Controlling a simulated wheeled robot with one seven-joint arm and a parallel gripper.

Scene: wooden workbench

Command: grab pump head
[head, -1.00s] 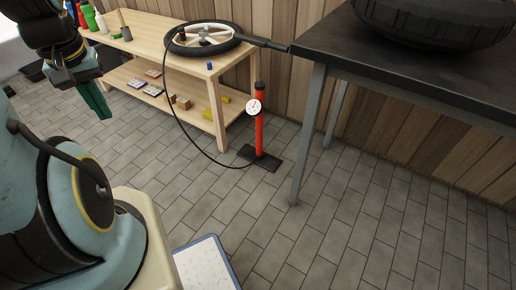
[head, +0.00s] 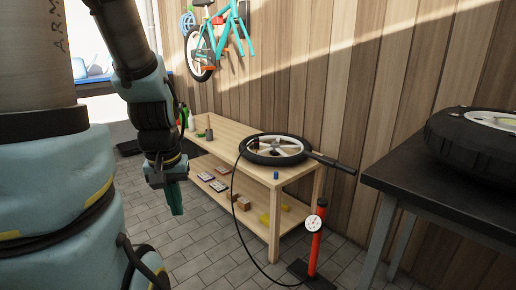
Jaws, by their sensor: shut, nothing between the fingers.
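A red floor pump (head: 315,250) with a white round gauge (head: 314,224) stands upright on its black base, in front of the wooden bench's right end. Its thin black hose (head: 239,205) loops up from the base to the wheel (head: 283,149) lying on the bench top. A small dark and reddish part, perhaps the pump head (head: 256,143), shows at the wheel's left side; I cannot tell how it sits there. My gripper (head: 175,206) hangs with its green fingers down, left of the hose and in front of the bench. It is shut and empty.
The wooden bench (head: 228,131) holds bottles at its far left and small items on its lower shelf. A black bar (head: 332,163) juts right from near the wheel. A dark table (head: 440,195) with a tyre (head: 475,142) stands at right. A bicycle (head: 215,40) hangs behind.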

